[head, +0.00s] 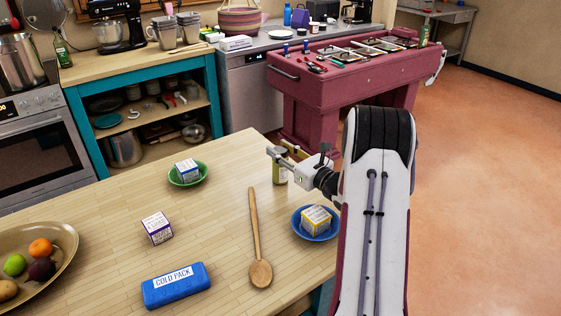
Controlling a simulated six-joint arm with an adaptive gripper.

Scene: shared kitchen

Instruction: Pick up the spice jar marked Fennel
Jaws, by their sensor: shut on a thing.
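A small jar (280,174) with yellowish-green contents is at my gripper (280,152), near the back right edge of the wooden table. My gripper is shut on its upper part, and the gripper hides the jar's top. The jar looks upright. I cannot read its label, so I cannot confirm that it says Fennel. Whether its base touches the table or hangs just above it is hard to tell.
On the table (110,212) are a green bowl (203,178) and a blue bowl (331,234) with boxes, another box (158,228), a wooden spoon (256,235), a cold pack (176,286) and a fruit tray (70,262).

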